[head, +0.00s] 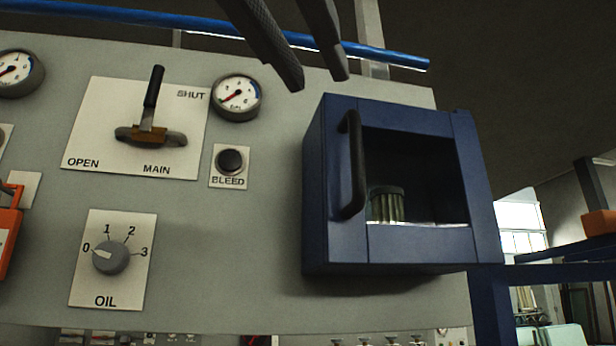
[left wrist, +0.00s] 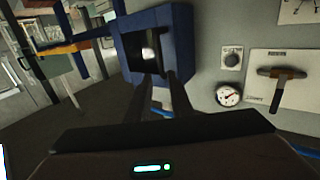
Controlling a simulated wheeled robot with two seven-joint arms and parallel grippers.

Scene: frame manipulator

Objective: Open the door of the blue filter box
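The blue filter box (head: 415,254) is mounted on the right part of the grey panel. Its door has a large window and lies flush with the box front, looking shut. A black vertical bar handle (head: 351,165) is on the door's left side. A ribbed filter (head: 387,205) shows through the window. My left gripper (head: 319,83) comes in from the top, its two fingers apart and empty, above the box's upper left corner and the handle. In the left wrist view the box (left wrist: 184,40) appears turned over, beyond the open fingers (left wrist: 155,80). My right gripper is not in view.
Left of the box are a BLEED button (head: 231,161), a gauge (head: 236,97), the MAIN valve lever (head: 152,100) and the OIL knob (head: 110,256). A blue pipe (head: 200,24) runs along the panel top. The space right of the box's front looks clear.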

